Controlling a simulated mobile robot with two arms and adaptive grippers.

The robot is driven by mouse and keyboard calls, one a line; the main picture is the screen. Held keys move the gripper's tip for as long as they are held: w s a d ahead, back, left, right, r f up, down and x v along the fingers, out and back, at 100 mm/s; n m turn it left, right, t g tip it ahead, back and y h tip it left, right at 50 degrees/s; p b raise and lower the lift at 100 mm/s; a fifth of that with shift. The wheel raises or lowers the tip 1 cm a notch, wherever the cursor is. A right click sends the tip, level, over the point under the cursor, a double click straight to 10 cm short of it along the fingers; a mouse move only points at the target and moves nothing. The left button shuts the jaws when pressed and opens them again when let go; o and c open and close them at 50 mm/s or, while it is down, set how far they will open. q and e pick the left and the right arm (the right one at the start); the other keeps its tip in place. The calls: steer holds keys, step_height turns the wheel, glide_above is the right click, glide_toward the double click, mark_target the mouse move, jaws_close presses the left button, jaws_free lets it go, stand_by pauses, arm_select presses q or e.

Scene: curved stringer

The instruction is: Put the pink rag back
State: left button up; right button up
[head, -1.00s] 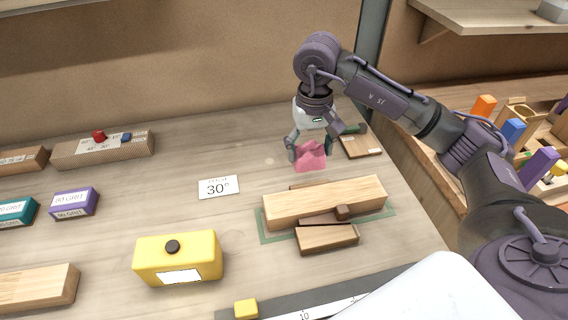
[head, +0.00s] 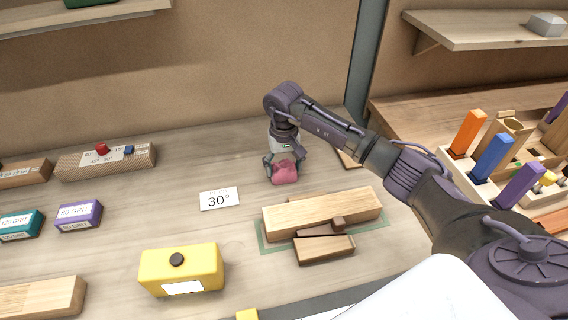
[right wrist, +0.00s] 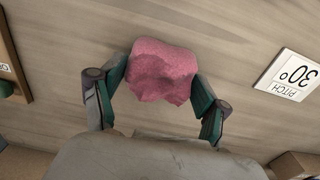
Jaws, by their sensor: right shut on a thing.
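The pink rag (head: 285,174) is a crumpled lump in the head view, behind the long wooden block. My right gripper (head: 284,163) comes down over it and is shut on it. The rag also shows in the right wrist view (right wrist: 161,73), between the two green-lined fingers. The rag is at or just above the bench top; I cannot tell whether it touches. My left gripper is in neither current view.
The long wooden block (head: 322,212) lies on a green-outlined area in front of the rag. A "30°" pitch card (head: 219,199) lies to the left. A yellow box (head: 181,268) stands nearer. A tray with coloured blocks (head: 491,158) is at right. Bench around the card is clear.

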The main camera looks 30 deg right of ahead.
mark_target(284, 163)
steer(key=shift+f, duration=0.15)
steer(key=o, duration=1)
steer(key=shift+r, duration=0.55)
step_height(284, 163, up, 11)
steer(key=b, duration=0.2)
steer(key=shift+r+b, duration=0.15)
steer(key=shift+b, duration=0.15)
